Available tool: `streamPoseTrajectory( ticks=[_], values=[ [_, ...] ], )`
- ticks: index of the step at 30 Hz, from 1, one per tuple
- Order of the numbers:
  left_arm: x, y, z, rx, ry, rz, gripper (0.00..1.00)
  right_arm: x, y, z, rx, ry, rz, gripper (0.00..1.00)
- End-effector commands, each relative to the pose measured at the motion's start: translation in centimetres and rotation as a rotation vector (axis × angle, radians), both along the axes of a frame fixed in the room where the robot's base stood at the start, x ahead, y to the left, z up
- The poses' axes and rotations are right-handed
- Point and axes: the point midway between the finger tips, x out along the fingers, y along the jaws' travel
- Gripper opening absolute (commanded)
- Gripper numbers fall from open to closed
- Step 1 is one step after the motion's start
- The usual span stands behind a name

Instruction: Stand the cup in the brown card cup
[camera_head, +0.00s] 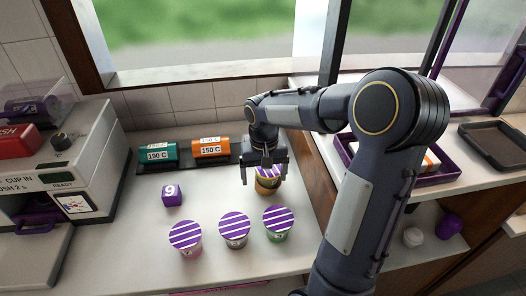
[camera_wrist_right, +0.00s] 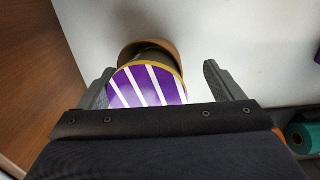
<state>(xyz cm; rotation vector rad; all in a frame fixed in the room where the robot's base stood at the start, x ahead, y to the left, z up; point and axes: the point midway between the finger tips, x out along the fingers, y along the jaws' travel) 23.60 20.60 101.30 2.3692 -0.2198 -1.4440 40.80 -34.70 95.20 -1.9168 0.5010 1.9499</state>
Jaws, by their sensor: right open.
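The brown card cup (camera_head: 267,188) stands on the counter below my right gripper (camera_head: 264,176). A cup with a purple-and-white striped lid (camera_head: 270,170) is at its mouth, between my fingers. In the right wrist view the striped lid (camera_wrist_right: 148,86) has a yellow rim, and the card cup's brown edge (camera_wrist_right: 150,45) shows beyond it with a dark gap. The lidded cup appears to sit inside the card cup; its lower part is hidden, and I cannot tell how deep it sits. My right gripper (camera_wrist_right: 163,82) is open, one finger on each side of the lid. My left gripper is out of view.
Three striped-lid cups (camera_head: 186,235) (camera_head: 235,226) (camera_head: 278,221) stand in front on the counter. A purple number cube (camera_head: 172,195) is left. A sealing machine (camera_head: 60,165) is far left, a purple tray (camera_head: 440,172) right.

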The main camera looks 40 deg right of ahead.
Motion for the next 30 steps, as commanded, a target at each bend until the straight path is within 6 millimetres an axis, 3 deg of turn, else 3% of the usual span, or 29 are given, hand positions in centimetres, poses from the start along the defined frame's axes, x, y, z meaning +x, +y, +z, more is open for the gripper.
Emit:
streamPoseTrajectory(
  ticks=[3, 9, 17, 20, 23, 27, 30],
  values=[
    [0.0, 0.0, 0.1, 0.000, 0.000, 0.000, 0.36, 0.3, 0.0, 3.3, -0.004, -0.013, 0.002, 0.86],
    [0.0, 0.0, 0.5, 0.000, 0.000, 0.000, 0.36, 0.4, 0.0, 7.3, -0.004, -0.014, 0.005, 0.86],
    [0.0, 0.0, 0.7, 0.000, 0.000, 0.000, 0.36, -0.5, 0.6, 9.7, 0.006, -0.037, 0.024, 0.86],
    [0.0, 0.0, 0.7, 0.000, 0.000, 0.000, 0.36, -2.9, 2.4, 10.6, 0.040, -0.101, 0.074, 0.86],
    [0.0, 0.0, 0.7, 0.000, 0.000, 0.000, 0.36, -6.6, 5.0, 10.9, 0.090, -0.203, 0.147, 0.86],
    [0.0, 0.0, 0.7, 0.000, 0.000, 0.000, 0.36, -11.6, 9.0, 10.1, 0.158, -0.358, 0.244, 0.86],
    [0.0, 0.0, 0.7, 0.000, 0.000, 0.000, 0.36, -14.3, 11.3, 8.9, 0.195, -0.453, 0.294, 0.86]
  ],
)
